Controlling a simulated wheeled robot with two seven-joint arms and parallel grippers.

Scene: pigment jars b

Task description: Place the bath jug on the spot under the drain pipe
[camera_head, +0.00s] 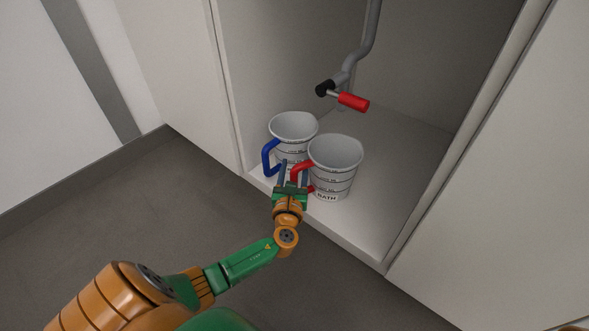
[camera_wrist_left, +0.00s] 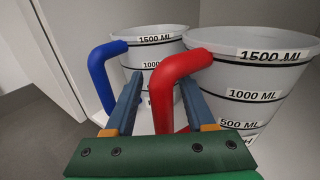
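The bath jug (camera_head: 336,172) is a grey tapered jug with black rings, a "BATH" label and a red handle (camera_wrist_left: 162,85). It stands upright near the cabinet's front edge and shows at the right in the left wrist view (camera_wrist_left: 250,85). My left gripper (camera_head: 293,176) is open, with one finger on each side of the red handle; a gap shows on both sides. A grey drain pipe (camera_head: 369,38) comes down at the back, with a black end and a red lever. No marked spot shows on the floor beneath it.
A second grey jug (camera_head: 293,126) with a blue handle stands close behind and left of the bath jug. The cabinet floor (camera_head: 390,180) is clear to the right. Cabinet walls stand at both sides, and a raised front edge (camera_head: 350,240) borders the floor.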

